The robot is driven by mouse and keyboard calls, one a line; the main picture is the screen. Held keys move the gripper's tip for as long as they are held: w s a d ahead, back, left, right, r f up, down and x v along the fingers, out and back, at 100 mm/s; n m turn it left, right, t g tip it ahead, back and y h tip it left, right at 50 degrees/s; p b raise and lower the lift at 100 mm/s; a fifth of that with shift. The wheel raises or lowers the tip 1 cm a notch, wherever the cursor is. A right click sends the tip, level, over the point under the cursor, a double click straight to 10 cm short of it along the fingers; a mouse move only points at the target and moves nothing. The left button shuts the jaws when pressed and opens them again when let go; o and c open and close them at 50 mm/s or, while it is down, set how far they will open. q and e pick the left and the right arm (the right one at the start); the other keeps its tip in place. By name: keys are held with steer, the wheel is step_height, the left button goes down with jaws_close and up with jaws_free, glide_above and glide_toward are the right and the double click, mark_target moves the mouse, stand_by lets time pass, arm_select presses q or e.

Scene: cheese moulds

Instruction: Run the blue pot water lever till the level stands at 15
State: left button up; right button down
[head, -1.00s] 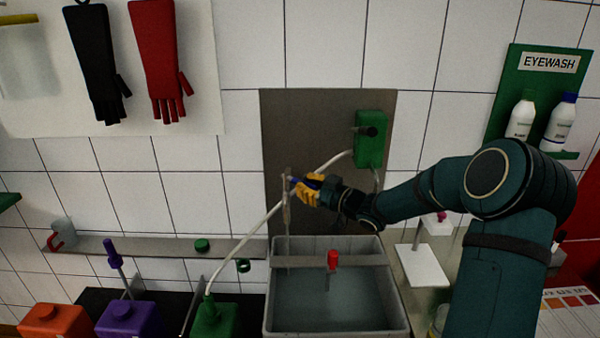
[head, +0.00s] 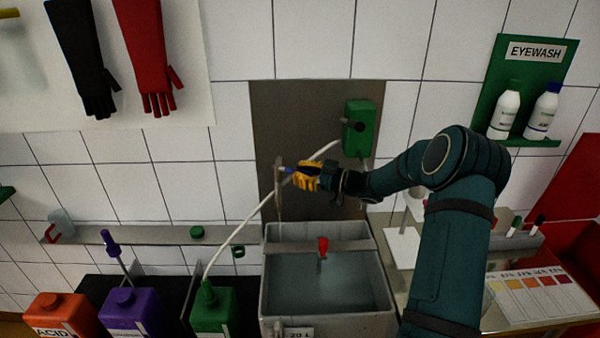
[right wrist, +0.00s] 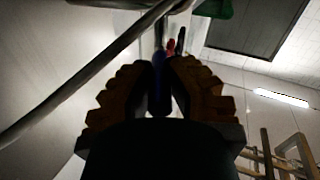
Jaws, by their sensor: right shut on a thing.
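My right gripper (head: 300,175) is shut on the blue lever (head: 286,170) at the tap above the grey tub. In the right wrist view the blue lever (right wrist: 161,90) sits between the two orange fingers. The tap's thin upright pipe (head: 278,200) stands just left of the gripper. The grey tub (head: 268,292) below holds water (head: 315,285); a white label at its front reads about 20 L. I cannot read the water's level from here. My left gripper is not in view.
A green box (head: 360,125) on the wall joins by a pale hose (head: 240,230) to a green canister (head: 212,312). Purple (head: 135,315) and orange (head: 62,315) canisters stand left of it. A red tap (head: 323,246) sits on the tub's crossbar. Eyewash bottles (head: 505,112) hang right.

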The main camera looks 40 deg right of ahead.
steer(key=shift+r, duration=0.15)
steer(key=c, duration=0.9)
jaws_free()
steer(key=v, duration=1.2)
steer(key=shift+a, duration=0.1)
